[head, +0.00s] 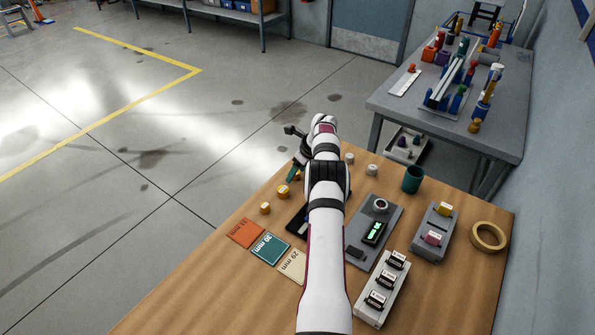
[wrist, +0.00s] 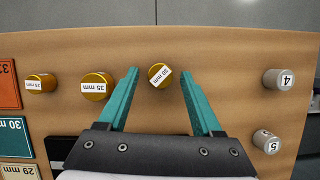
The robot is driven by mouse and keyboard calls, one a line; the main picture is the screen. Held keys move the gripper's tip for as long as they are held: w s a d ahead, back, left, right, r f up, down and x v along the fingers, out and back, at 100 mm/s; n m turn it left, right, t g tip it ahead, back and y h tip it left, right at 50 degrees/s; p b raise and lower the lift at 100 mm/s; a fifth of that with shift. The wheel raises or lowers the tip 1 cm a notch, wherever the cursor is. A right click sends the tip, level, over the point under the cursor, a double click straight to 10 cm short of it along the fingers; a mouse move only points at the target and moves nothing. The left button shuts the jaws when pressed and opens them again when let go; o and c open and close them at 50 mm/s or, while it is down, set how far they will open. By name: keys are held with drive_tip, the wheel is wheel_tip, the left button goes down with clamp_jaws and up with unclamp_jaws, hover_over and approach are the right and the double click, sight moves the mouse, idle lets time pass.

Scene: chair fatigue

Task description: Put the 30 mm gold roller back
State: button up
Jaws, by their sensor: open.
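The gold roller labelled 30 mm (wrist: 160,76) stands on the wooden table, its white label turned at a slant. In the wrist view it sits between the tips of my gripper's teal fingers (wrist: 159,72), with a gap on both sides. My gripper is open and holds nothing. In the head view my gripper (head: 292,173) is at the table's far left edge, and the roller beside it is mostly hidden. A gold 35 mm roller (wrist: 97,87) and a smaller gold roller (wrist: 41,83) stand to its left. A teal card (head: 268,249) reads 30 mm.
Orange (head: 246,233) and cream (head: 293,266) cards flank the teal one. Grey rollers (wrist: 278,80) stand to the right. Also on the table are a gauge with a green display (head: 374,232), a teal cup (head: 412,179), a two-roller holder (head: 430,245), a rack (head: 370,312) and tape (head: 489,236).

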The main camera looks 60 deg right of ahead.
drive_tip(key=v, duration=1.2)
drive_tip(key=w+a+r+n+y, duration=0.15)
drive_tip(key=a+r+n, duration=0.25)
drive_tip(key=a, duration=0.4)
drive_tip(key=w+a+r+n+g, duration=0.15)
drive_tip(key=a+r+n, duration=0.25)
drive_tip(key=a, duration=0.5)
drive_tip(key=w+a+r+n, duration=0.3)
drive_tip(key=a+r, duration=0.1)
drive_tip(key=a, duration=0.4)
drive_tip(key=s+a+r+n+g, duration=0.1)
drive_tip(key=s+a+n, duration=0.3)
drive_tip(key=a, duration=0.3)
drive_tip(key=s+a+r+n+y, duration=0.1)
drive_tip(key=s+a+n, duration=0.2)
drive_tip(key=a, duration=0.3)
drive_tip(key=s+a+n+g, duration=0.1)
drive_tip(key=s+a+n, duration=0.3)
drive_tip(key=a, duration=0.3)
drive_tip(key=s+a+f+n, duration=0.2)
drive_tip(key=s+a+n, duration=0.1)
drive_tip(key=s+n, duration=0.2)
drive_tip(key=s+a+f+n+g, duration=0.1)
drive_tip(key=s+a+n, duration=0.3)
drive_tip(key=s, duration=0.6)
drive_tip(key=shift+a+f+n, duration=0.25)
drive_tip(key=shift+f+n, duration=0.1)
drive_tip(key=shift+n, duration=0.05)
